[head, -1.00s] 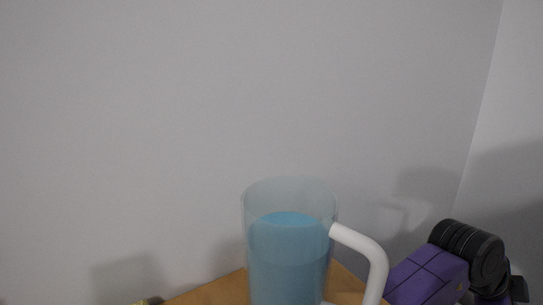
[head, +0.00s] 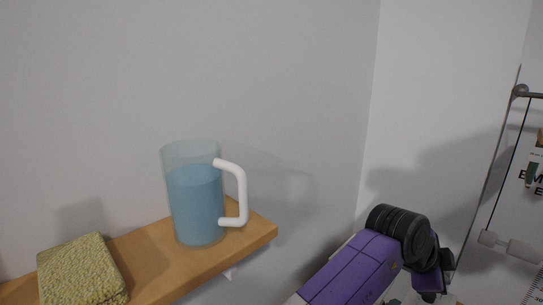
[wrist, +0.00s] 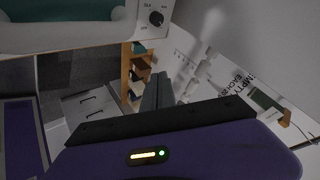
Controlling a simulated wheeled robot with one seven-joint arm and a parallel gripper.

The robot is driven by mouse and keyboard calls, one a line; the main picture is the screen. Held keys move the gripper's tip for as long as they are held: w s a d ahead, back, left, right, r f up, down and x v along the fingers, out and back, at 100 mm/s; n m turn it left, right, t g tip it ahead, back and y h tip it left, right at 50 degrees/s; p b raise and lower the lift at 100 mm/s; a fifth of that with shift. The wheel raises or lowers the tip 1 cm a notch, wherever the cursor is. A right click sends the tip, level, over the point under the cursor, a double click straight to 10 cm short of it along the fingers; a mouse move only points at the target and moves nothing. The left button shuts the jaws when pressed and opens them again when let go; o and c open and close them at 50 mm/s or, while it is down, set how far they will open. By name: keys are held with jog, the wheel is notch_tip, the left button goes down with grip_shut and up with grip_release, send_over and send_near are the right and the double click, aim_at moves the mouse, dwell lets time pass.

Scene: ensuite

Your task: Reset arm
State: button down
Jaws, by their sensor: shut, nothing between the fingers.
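My arm, purple with black joints (head: 400,228), reaches in from the lower right of the head view. Its fingertips are not clear there. In the wrist view my gripper (wrist: 157,92) shows as two dark grey fingers close together, shut and empty. It touches nothing that I can see.
A metal-framed rack (head: 520,92) stands at the right. The wrist view shows a dialled appliance (wrist: 70,25).

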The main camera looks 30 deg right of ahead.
jog(key=w+d+r+n+t+h, duration=0.1)
jog(key=w+r+n+t+h, duration=0.15)
jog(key=r, duration=0.45)
jog(key=w+d+r+n+t+h+b, duration=0.1)
jog(key=w+r+n+t+h, duration=0.2)
jog(key=r, duration=0.4)
jog(key=w+d+r+n+t+h, duration=0.1)
jog(key=d+r+n+t+h, duration=0.2)
jog(key=r, duration=0.4)
jog(key=w+a+r+n+t+h+b, duration=0.1)
jog(key=w+a+r+n+t+h, duration=0.15)
jog(key=a+n+t, duration=0.45)
jog(key=s+a+f+n+t+y+b, duration=0.1)
jog(key=a+f+n+t+y, duration=0.4)
jog(key=a+n+y, duration=0.3)
jog(key=s+a+f+n+t+y+b, duration=0.15)
jog(key=a+f+n+t+y, duration=0.25)
jog(key=a+f+n+y, duration=0.4)
jog(key=s+a+f+g+y+b, duration=0.2)
jog(key=s+a+f+y, duration=0.35)
jog(key=a+f, duration=0.35)
jog(key=s+a+f+m+g+b, duration=0.1)
jog(key=s+a+f+g, duration=0.1)
jog(key=s+f, duration=0.8)
jog(key=s+a+f+m+g+h+b, duration=0.1)
jog(key=s+f+g, duration=0.4)
jog(key=s+f, duration=0.6)
jog(key=shift+s+a+m+b, duration=0.75)
jog(key=shift+s+a, duration=0.15)
jog(key=shift+a, duration=0.1)
